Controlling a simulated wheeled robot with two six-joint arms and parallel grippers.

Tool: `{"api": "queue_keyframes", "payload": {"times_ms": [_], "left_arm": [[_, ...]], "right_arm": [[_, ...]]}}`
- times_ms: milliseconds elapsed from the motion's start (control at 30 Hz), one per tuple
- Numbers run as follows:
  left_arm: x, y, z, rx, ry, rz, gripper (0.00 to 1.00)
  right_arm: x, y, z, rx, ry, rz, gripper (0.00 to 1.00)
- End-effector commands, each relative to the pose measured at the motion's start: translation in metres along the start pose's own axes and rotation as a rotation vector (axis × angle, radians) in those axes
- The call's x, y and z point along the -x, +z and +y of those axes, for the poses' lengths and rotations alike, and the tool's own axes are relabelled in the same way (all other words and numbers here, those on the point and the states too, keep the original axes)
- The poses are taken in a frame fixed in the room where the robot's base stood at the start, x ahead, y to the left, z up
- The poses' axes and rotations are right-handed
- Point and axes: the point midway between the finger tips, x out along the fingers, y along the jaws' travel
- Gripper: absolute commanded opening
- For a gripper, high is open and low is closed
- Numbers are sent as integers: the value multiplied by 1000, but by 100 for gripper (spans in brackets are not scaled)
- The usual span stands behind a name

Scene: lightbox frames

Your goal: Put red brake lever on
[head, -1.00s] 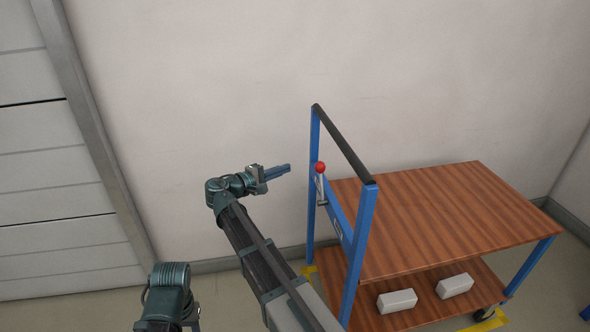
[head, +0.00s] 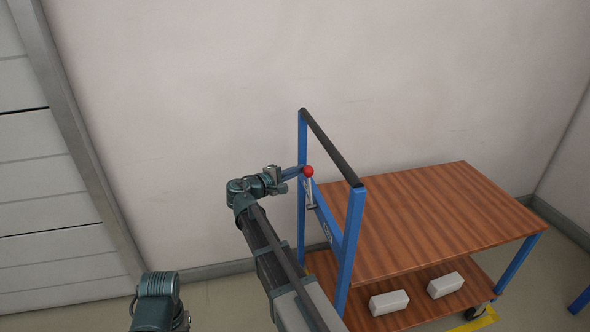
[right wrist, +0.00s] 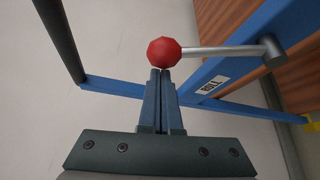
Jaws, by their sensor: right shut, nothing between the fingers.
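The brake lever is a silver rod (head: 311,190) with a red ball knob (head: 309,171), on the blue crossbar at the handle end of the cart. In the head view it stands roughly upright, knob at the top. In the right wrist view the red knob (right wrist: 163,52) is just past my fingertips, and the rod (right wrist: 222,50) runs right to its pivot (right wrist: 271,50). My right gripper (right wrist: 161,73) is shut and empty, its tips right at the knob; I cannot tell whether they touch it. My left gripper is out of view.
A white label (right wrist: 213,85), seemingly reading "ROLL", is on the blue crossbar (right wrist: 240,62). The cart has a dark push handle (head: 330,147), a bare wooden top (head: 420,220) and a lower shelf with two pale blocks (head: 389,302) (head: 445,285). A plain wall stands behind.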

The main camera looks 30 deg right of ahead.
Motion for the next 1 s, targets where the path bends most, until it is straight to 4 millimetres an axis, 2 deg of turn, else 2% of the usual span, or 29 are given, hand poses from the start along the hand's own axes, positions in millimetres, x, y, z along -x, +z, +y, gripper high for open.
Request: {"api": "queue_keyframes", "payload": {"times_ms": [333,1000], "left_arm": [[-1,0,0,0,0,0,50],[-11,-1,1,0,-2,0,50]], "right_arm": [[1,1,0,-8,5,0,0],[11,18,3,-145,85,-1,0]]}}
